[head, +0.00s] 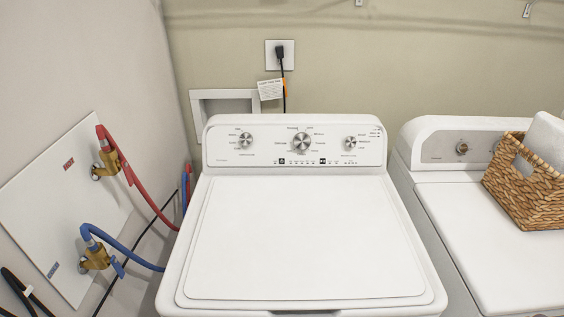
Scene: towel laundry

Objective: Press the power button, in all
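A white top-loading washer (305,240) stands in the middle of the head view with its lid shut. Its upright control panel (220,145) runs along the back. The panel carries a left knob (246,140), a larger middle knob (301,142) and a right knob (350,143). Small dark marks sit below the middle knob and near the panel's top right corner. The print is too small to tell which mark is the power button. Neither of my grippers shows in the head view.
A second white machine (490,240) stands at the right, with a wicker basket (530,195) holding a white towel (547,135) on top. Red (115,155) and blue (125,248) hoses run from the left wall. A plugged outlet (280,55) is behind. The washer lid is clear.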

